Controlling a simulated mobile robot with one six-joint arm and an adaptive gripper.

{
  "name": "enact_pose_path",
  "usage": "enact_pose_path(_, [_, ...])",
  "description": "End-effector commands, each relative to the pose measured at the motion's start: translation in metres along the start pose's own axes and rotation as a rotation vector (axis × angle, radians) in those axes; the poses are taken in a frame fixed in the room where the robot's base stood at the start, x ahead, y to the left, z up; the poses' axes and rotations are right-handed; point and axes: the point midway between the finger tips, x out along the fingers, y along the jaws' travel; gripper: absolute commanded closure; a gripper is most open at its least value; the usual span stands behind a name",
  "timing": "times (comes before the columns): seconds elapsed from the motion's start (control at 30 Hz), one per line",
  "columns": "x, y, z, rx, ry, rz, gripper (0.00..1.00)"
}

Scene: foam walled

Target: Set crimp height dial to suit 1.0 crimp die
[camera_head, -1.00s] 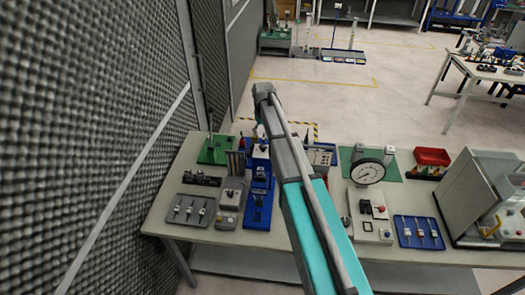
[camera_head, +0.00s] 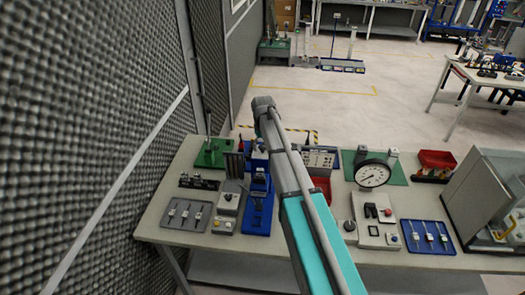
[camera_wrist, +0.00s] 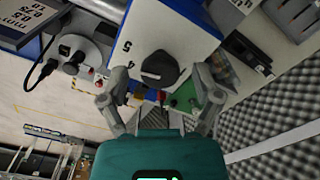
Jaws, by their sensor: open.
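The black crimp height dial (camera_wrist: 160,68) sits on the white face of a blue-sided press (camera_wrist: 192,22) in the wrist view. My gripper (camera_wrist: 160,80) is open, with one finger on each side of the dial. Whether either finger touches it cannot be told. In the head view the blue press (camera_head: 257,208) stands on the bench, partly behind my arm, and my gripper is hidden. A plate with size numbers (camera_wrist: 20,18) shows at the wrist view's upper left.
The bench (camera_head: 160,226) also carries a grey tray of small parts (camera_head: 187,214), a dial gauge (camera_head: 373,173), a blue tray (camera_head: 428,237) and a clear-fronted cabinet (camera_head: 485,190). A green-based stand (camera_head: 212,155) is at the back left. A foam wall (camera_head: 90,150) closes the left side.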

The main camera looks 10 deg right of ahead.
Motion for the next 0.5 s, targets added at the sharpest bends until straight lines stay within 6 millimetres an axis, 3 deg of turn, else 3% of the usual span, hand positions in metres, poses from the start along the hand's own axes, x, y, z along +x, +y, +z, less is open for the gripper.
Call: enact_pose_path(0.5, [0.0057, -0.0009, -0.0002, -0.001, 0.0, 0.0, 0.18])
